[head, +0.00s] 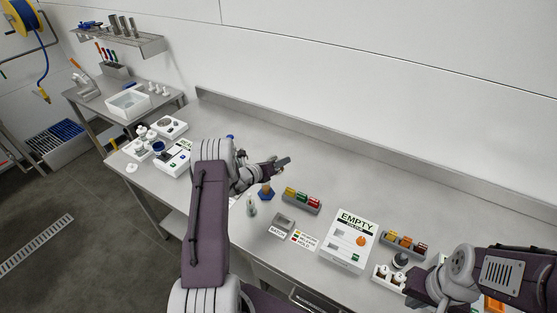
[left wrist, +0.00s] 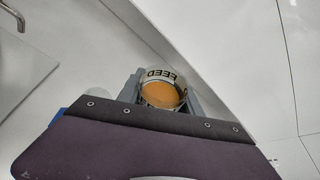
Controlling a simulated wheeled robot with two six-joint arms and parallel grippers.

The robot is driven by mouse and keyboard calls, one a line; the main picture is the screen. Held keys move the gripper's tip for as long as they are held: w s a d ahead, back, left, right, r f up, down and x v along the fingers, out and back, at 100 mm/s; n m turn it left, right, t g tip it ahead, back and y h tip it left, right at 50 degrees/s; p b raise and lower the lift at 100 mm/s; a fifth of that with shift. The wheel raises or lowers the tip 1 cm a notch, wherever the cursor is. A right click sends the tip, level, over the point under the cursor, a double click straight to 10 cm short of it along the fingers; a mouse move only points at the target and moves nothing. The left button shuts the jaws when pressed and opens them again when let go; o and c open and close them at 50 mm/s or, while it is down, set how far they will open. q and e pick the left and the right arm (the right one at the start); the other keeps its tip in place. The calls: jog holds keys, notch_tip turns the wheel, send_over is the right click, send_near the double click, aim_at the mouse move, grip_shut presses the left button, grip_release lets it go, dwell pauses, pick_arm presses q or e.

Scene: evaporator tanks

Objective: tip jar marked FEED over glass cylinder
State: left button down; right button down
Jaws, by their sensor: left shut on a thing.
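The jar marked FEED (left wrist: 161,91) is between the fingers of my left gripper (left wrist: 165,92) in the left wrist view. I look into its round mouth and see orange contents. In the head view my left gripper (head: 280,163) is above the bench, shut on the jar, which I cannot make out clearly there.
A small pale bottle (head: 251,206) stands near the blue base. A rack of coloured blocks (head: 301,201), a grey tray (head: 283,222) and a white EMPTY panel (head: 348,240) lie to the right. White instruments (head: 175,158) stand to the left. The back of the bench is clear.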

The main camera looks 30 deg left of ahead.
pick_arm(q)
jog(key=shift+w+f, duration=0.1)
jog(key=shift+f, duration=0.25)
jog(key=shift+f+b, duration=0.1)
jog(key=shift+b, duration=0.2)
jog(key=shift+d+n+b, duration=0.1)
jog(key=shift+n+b, duration=0.25)
jog(key=shift+n, duration=0.05)
dwell(0.7)
jog(key=shift+d+r+n+t+h+b, duration=0.1)
jog(key=shift+r+n+t+h+b, duration=0.2)
jog(key=shift+r+n+h+b, duration=0.5)
dwell(3.0)
jog(key=shift+r+n+h+b, duration=0.3)
jog(key=shift+n+b, duration=0.2)
jog(key=shift+n, duration=0.5)
dwell(1.5)
